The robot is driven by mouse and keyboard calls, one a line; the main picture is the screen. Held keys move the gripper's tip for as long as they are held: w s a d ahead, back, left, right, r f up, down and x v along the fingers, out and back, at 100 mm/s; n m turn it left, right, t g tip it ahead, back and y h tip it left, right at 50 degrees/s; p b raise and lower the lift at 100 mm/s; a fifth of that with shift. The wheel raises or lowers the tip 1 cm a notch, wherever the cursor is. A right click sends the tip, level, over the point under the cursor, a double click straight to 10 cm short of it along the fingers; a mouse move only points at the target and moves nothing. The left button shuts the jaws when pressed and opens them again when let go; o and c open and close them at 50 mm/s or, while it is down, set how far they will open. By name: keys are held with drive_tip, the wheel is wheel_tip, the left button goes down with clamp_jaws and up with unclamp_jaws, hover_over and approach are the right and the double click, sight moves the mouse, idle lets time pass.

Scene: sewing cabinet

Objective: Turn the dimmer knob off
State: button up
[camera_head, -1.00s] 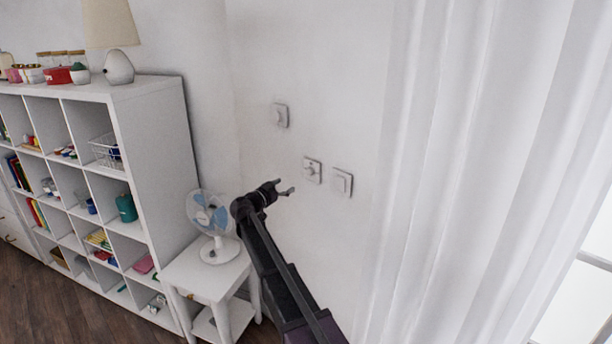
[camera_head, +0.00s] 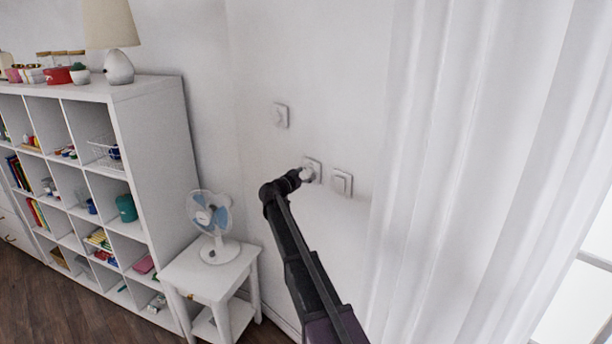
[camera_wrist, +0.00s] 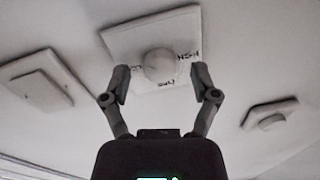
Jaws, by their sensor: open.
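The dimmer knob (camera_wrist: 159,64) is a round pale knob on a square white wall plate (camera_wrist: 125,38) with dark lettering around the knob. In the wrist view, my gripper (camera_wrist: 160,76) is open, with one fingertip on each side of the knob. The fingertips look close to the knob, but I cannot tell whether they touch it. In the head view, my gripper (camera_head: 303,175) is at the wall, over the lower left of the middle plate (camera_head: 316,163), and hides most of the knob. The knob's setting is not readable.
A rocker switch (camera_head: 342,183) is right of the dimmer; another wall plate (camera_head: 280,115) is up and left. A white curtain (camera_head: 460,180) hangs at the right. A fan (camera_head: 213,220) stands on a small white table (camera_head: 205,272) beside a shelf unit (camera_head: 155,150).

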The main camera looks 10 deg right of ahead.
clamp_jaws()
idle(0.3)
